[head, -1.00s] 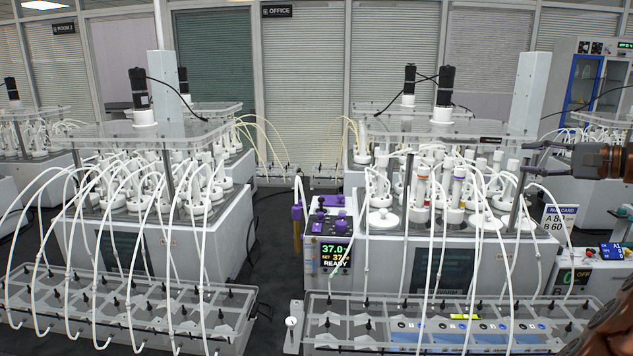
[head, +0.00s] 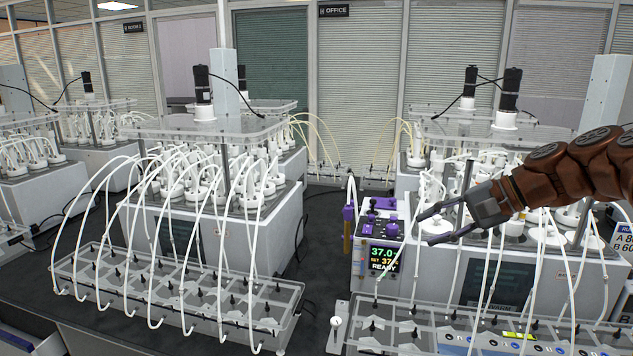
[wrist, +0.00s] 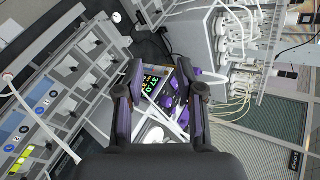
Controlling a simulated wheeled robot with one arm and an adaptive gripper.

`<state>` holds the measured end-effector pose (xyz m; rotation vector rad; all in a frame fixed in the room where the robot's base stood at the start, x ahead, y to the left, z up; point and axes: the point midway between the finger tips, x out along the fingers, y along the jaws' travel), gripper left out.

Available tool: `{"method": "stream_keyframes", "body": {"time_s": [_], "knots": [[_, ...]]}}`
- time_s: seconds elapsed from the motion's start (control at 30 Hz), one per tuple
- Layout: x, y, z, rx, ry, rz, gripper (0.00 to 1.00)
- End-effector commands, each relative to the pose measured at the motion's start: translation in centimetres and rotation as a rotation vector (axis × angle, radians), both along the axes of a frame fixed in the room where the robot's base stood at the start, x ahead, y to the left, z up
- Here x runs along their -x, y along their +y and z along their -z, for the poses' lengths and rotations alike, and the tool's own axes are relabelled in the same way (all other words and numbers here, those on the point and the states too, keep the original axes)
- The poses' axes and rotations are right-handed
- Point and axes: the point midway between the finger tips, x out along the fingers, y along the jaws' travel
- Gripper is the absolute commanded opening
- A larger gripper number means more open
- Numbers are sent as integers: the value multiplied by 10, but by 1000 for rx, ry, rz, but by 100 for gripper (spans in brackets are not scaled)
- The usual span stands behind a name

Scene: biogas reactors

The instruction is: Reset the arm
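My arm (head: 560,172), brown and jointed, reaches in from the right in the head view. My gripper (head: 428,225) points left in front of the right-hand reactor, close to its purple-knobbed control unit (head: 380,230). The two dark fingers are spread apart with a gap between them. In the wrist view my gripper (wrist: 159,75) also shows open, with the control unit's lit display (wrist: 151,86) seen through the gap. White tubes cross behind the fingers. I see nothing held.
The left reactor (head: 165,225) and its clear tube rack (head: 170,295) stand to the left. Another rack (head: 400,335) lies in front below my gripper. Looping white tubes (head: 490,280) surround the right reactor.

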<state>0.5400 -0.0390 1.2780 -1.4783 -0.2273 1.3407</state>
Motion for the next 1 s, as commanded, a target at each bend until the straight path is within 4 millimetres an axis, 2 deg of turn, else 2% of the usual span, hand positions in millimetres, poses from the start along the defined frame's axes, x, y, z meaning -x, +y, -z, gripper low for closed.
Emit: {"method": "stream_keyframes", "body": {"time_s": [0.03, 0.2, 0.4, 0.57, 0.67, 0.8, 0.9, 1.0], "knots": [[15, 19, 9, 38, 17, -38, 37], [65, 62, 48, 172, 72, -151, 37], [133, 90, 95, 345, 125, -288, 37], [191, 95, 131, 490, 157, -400, 37], [227, 91, 153, 579, 175, -471, 37], [277, 77, 182, 703, 198, -569, 37], [307, 65, 199, 778, 212, -635, 37], [328, 53, 211, 837, 217, -682, 37]]}}
